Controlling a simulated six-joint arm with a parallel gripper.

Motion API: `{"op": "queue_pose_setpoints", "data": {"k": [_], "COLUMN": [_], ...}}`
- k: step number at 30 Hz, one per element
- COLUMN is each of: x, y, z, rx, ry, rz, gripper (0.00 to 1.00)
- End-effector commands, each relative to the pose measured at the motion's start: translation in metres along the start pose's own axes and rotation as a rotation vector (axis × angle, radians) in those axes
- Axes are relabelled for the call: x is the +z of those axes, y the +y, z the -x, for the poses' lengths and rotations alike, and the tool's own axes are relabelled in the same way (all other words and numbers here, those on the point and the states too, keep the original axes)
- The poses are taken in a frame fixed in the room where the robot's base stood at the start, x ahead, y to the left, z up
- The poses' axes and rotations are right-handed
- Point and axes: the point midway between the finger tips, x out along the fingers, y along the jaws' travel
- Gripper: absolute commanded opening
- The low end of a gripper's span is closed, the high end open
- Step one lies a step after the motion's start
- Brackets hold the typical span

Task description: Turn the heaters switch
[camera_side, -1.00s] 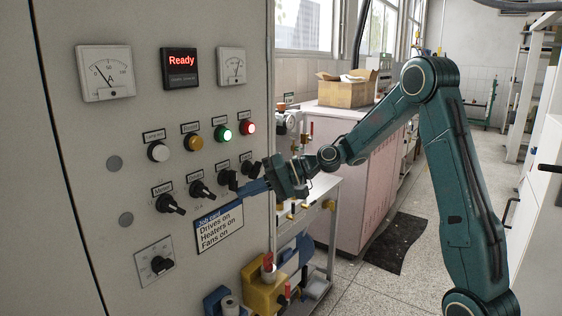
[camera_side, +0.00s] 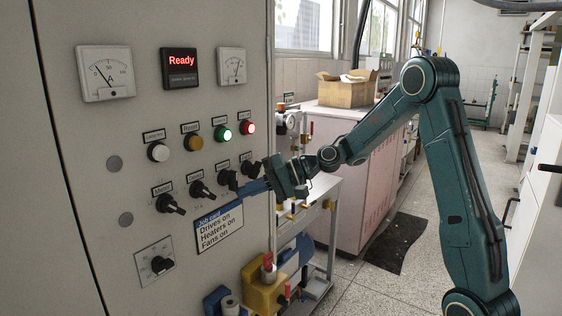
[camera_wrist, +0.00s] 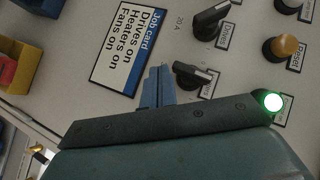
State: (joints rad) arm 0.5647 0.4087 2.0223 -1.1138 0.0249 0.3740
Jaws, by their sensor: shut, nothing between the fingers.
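The heaters switch (camera_wrist: 194,76) is a black rotary knob with a pale pointer line. In the side view the heaters switch (camera_side: 229,179) is third in the row, below the lit green button. My gripper (camera_wrist: 161,70) has its blue fingers together and empty, with the tips close beside the knob. In the side view my gripper (camera_side: 240,191) reaches in from the right, just below and right of the knob. I cannot tell whether the fingers touch it.
The job card (camera_side: 219,227) reads Drives on, Heaters on, Fans on. The fans switch (camera_side: 251,168) is close on the right. The display (camera_side: 181,67) reads Ready.

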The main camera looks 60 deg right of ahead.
Motion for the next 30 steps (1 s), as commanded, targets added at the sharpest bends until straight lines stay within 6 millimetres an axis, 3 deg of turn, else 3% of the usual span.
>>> {"op": "queue_pose_setpoints", "data": {"k": [14,30], "x": [0.0,-0.007], "y": [-0.001,-0.018], "z": [0.0,0.006], "rx": [0.0,-0.009], "ry": [0.0,0.005], "rz": [0.0,0.007], "gripper": [0.0,0.0]}}
